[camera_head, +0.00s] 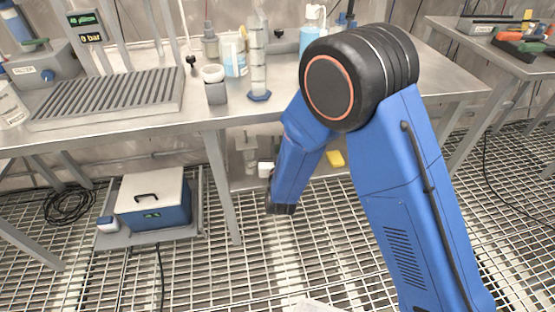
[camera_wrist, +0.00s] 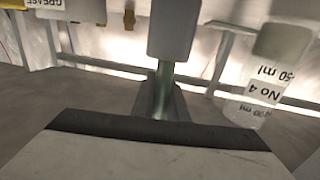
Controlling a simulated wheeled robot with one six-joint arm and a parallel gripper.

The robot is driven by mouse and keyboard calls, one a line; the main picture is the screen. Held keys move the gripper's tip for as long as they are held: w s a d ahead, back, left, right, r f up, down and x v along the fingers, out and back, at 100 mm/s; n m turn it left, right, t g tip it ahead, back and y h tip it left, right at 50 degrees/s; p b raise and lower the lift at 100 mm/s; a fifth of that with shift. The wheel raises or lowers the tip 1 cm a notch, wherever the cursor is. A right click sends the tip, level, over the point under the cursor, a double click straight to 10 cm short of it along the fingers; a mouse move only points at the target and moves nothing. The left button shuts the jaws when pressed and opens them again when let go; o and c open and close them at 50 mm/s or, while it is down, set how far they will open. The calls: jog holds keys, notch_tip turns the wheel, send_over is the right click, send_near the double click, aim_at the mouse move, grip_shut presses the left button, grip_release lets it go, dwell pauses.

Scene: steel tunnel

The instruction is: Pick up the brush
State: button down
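I cannot make out a brush for certain in either view. A small yellow thing (camera_head: 335,158) lies under the main bench, just right of my blue forearm; it is too small to name. My arm reaches down in front of the bench, and its lower end is low by the under-shelf. My gripper is mostly hidden there in the head view. In the wrist view a pale block with a dark edge fills the bottom. A grey block (camera_wrist: 173,28) with a greenish stem (camera_wrist: 163,90) stands beyond it. I cannot tell whether my gripper holds anything.
A bottle marked No 4 (camera_wrist: 262,85) appears upside down in the wrist view. The main bench (camera_head: 150,122) carries a ribbed tray (camera_head: 110,95), a cylinder (camera_head: 258,60) and bottles. A blue-and-white box (camera_head: 153,198) stands lower left. Tools (camera_head: 525,40) lie on the right bench.

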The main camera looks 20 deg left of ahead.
notch_tip(320, 180, up, 9)
jog(key=w+d, duration=0.8)
jog(key=d, duration=0.1)
jog(key=shift+s+a+f, duration=0.1)
jog(key=shift+s+f, duration=0.05)
jog(key=shift+f, duration=2.35)
jog(key=shift+f, duration=0.6)
dwell(1.0)
jog(key=shift+r, duration=0.1)
notch_tip(320, 180, up, 7)
dwell(0.9)
dwell(0.6)
